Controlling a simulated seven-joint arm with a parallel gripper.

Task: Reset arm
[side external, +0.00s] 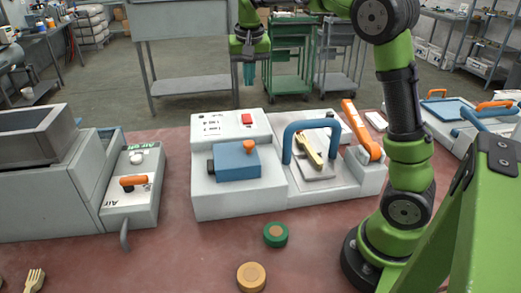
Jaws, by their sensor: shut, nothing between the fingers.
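My green arm stands at the right, with its base on the red table (180,255) and its upper links reaching left past the top edge of the side external view. My gripper (249,80) hangs at the top centre, pointing down. Its teal fingers are shut and empty, and appear well above the table. The press (335,185) is a white machine with a blue arched handle (311,125) and an orange lever (362,130). A yellow piece (308,150), perhaps a wooden spoon, lies on its plate under the handle.
A blue box with an orange knob (237,163) sits on the white machine. A green-rimmed disc (275,234) and a tan disc (251,277) lie in front. An air unit (131,190) stands left; a wooden fork (35,282) lies front left. The front table is largely clear.

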